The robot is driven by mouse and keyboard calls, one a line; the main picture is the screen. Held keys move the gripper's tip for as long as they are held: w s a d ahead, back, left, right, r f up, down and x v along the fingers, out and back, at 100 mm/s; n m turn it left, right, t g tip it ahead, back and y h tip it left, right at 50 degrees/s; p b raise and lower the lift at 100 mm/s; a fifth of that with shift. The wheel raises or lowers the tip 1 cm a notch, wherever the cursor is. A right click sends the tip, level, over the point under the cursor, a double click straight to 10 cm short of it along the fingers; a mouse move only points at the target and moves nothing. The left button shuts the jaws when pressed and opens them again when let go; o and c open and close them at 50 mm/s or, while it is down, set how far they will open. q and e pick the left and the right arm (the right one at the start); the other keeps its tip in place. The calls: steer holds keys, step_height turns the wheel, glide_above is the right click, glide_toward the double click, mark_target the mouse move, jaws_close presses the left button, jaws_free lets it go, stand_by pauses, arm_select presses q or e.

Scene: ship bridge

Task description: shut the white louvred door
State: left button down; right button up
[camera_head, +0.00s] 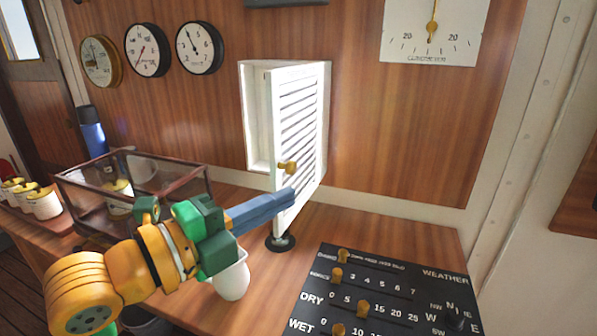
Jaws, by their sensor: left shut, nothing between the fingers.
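The white louvred door (298,130) stands open from a shallow white cabinet (251,120) on the wood-panelled wall. It is hinged on the right side and swung out toward me. A brass knob (288,168) sits near its free edge. My left gripper (292,196) is shut and empty, with its blue-grey fingers at the lower part of the door, just below the knob. I cannot tell whether the fingertips touch the door. My right gripper does not show.
A glass case (135,190) with a dark frame stands left on the wooden counter. A white cup (232,278) is below my gripper, near a small black round base (281,242). A black weather panel (380,300) with brass knobs lies at the front right.

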arm_select(q)
steer(key=p+x, duration=0.2)
steer(key=x, duration=0.5)
steer(key=w+a, duration=0.1)
steer(key=w+a+p, duration=0.1)
steer(key=a, duration=0.1)
steer(key=shift+a, duration=0.25)
steer(key=shift+d, duration=0.1)
